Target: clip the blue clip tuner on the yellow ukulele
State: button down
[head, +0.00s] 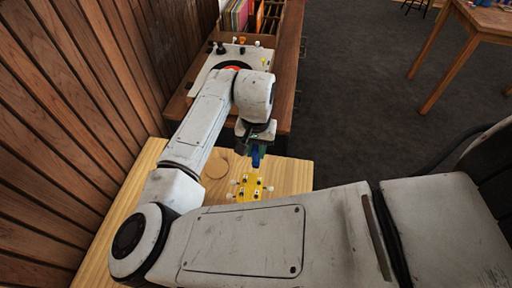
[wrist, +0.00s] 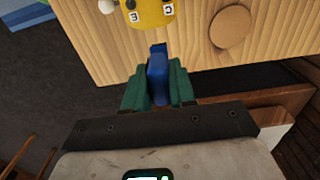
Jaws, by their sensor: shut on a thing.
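The yellow ukulele (head: 249,187) shows only its headstock with tuning pegs, on a light wooden table; my arm hides the rest in the head view. Its yellow head edge, with two lettered tags, also shows at the top of the wrist view (wrist: 150,14). My gripper (wrist: 159,92) has green fingers shut on the blue clip tuner (wrist: 158,70). The tuner also shows in the head view (head: 256,156), just beyond the headstock. In the wrist view a gap of wood lies between the tuner and the headstock.
The light wooden table (head: 290,173) has a round wooden disc (head: 216,166) beside the headstock. A darker bench (head: 285,85) behind holds a pale board (head: 207,68) with small items and a crate of colorful sleeves. A slatted wall (head: 60,110) stands left. Open floor lies right.

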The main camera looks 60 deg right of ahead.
jog(key=shift+s+a+p, duration=0.25)
jog(key=shift+a, duration=0.45)
jog(key=shift+s+a+p, duration=0.25)
jog(key=shift+a, duration=0.45)
jog(key=shift+s+a+p, duration=0.25)
jog(key=shift+a, duration=0.45)
dwell(3.5)
jog(key=c, duration=0.8)
grip_release()
jog(key=shift+c, duration=0.2)
jog(key=shift+r, duration=0.1)
notch_tip(320, 180, up, 11)
jog(key=b, duration=0.1)
jog(key=shift+f, duration=0.2)
